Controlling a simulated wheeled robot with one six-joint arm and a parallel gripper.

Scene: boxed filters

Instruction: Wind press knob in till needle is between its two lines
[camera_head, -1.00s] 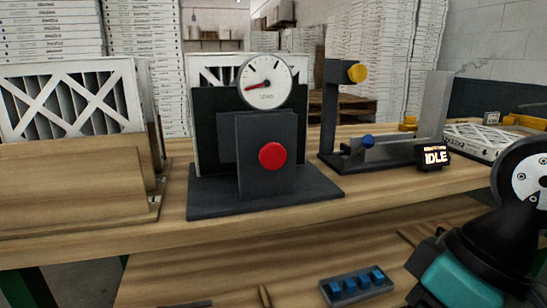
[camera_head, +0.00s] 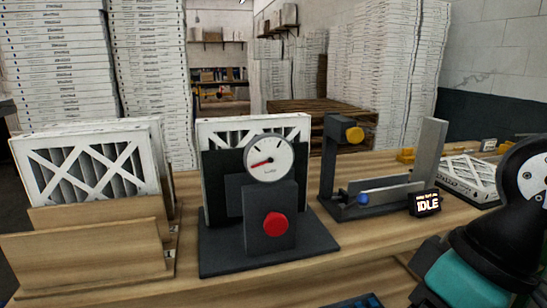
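The press (camera_head: 238,193) is a dark grey block on a flat base on the wooden bench, with a white-framed pleated filter (camera_head: 297,124) standing behind its plate. Its red knob (camera_head: 275,225) is on the front face. A round white gauge (camera_head: 270,159) sits on top; its red needle (camera_head: 261,162) points to the left and slightly down. Black marks show on the dial, but which are the two lines is too small to tell. My arm is at the right edge, apart from the press. My gripper is not in view.
A wooden rack (camera_head: 85,250) with filters stands left of the press. At right are a dark stand with a yellow knob (camera_head: 355,135) and blue knob (camera_head: 362,199), a display reading IDLE (camera_head: 425,203), and a flat filter (camera_head: 468,176). Bare bench (camera_head: 330,268) lies in front.

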